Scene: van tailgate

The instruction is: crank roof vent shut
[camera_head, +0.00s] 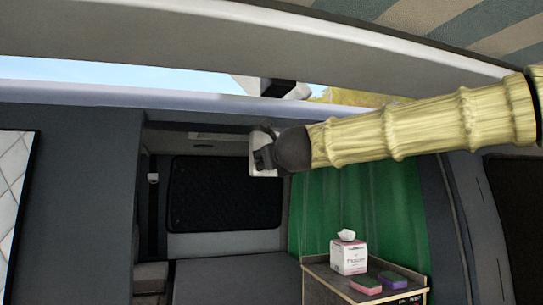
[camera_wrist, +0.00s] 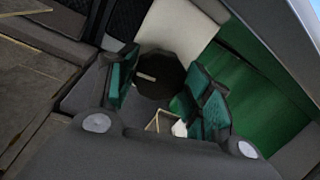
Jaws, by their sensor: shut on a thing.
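In the wrist view, a dark round knob (camera_wrist: 160,78) with a short pale bar sits between the green-padded fingers of my gripper (camera_wrist: 163,92). It appears to be the vent crank, and the fingers are closed on it. In the head view my gripper (camera_head: 263,152) is up under the van's roof edge, with a small white part (camera_head: 265,170) around and behind the fingertips. The crank cannot be made out there behind the gripper. The vent lid is not clearly identifiable in either view.
The raised tailgate (camera_head: 300,35) spans the top. A black and white fitting (camera_head: 275,88) shows above the roof edge. Below right, a cabinet (camera_head: 325,283) carries a tissue box (camera_head: 348,257), a pink sponge (camera_head: 366,283) and a purple sponge (camera_head: 393,280). A green curtain (camera_head: 375,205) hangs behind.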

